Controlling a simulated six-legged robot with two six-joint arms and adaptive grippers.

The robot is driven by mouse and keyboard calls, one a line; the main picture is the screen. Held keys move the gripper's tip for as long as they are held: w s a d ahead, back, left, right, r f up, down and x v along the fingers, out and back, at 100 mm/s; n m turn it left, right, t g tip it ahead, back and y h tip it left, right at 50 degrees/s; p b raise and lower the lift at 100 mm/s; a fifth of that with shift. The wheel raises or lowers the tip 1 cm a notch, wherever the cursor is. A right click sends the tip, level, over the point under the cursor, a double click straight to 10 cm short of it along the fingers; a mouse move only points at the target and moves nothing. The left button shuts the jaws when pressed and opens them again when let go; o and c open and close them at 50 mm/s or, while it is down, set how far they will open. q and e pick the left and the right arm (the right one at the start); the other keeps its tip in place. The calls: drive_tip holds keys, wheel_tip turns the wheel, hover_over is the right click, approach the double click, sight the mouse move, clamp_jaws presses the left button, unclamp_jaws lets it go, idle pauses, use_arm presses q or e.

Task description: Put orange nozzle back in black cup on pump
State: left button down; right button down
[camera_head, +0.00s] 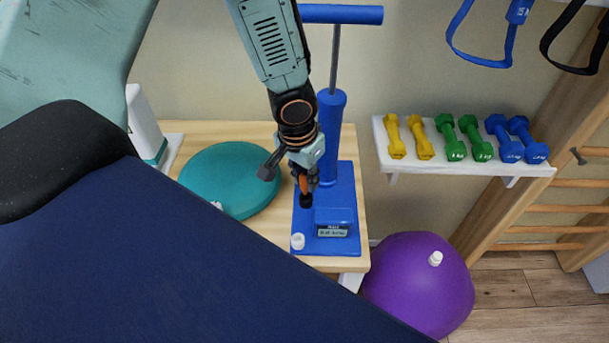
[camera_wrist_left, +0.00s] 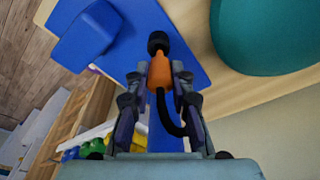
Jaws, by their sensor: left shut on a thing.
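The orange nozzle (camera_head: 304,184) is between the fingers of my left gripper (camera_head: 304,175), which is shut on it above the blue pump's base. The nozzle also shows in the left wrist view (camera_wrist_left: 161,72), with a black hose (camera_wrist_left: 166,115) curving from it. A black round piece (camera_head: 306,201) sits at the nozzle's lower end and shows in the wrist view (camera_wrist_left: 158,41). I cannot tell whether it is the black cup or the nozzle's own tip, nor whether the nozzle is seated. The blue pump (camera_head: 340,185) stands upright on the wooden table. My right gripper is not in view.
A teal disc (camera_head: 225,175) lies on the table (camera_head: 272,222) left of the pump. A white knob (camera_head: 297,241) is on the pump base's front left. A dumbbell shelf (camera_head: 470,172) and purple ball (camera_head: 418,285) are right. A dark blue padded surface (camera_head: 130,250) fills the lower left.

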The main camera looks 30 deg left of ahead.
use_arm(q)
drive_tip(key=shift+w+d, duration=0.15)
drive_tip(key=shift+s+b, duration=0.25)
drive_tip(key=shift+b, duration=0.05)
drive_tip(key=shift+w, duration=0.15)
idle(0.6)
idle(0.6)
drive_tip(key=shift+f, duration=0.2)
drive_tip(key=shift+f+b, duration=1.25)
drive_tip(key=shift+b, duration=0.35)
idle(0.6)
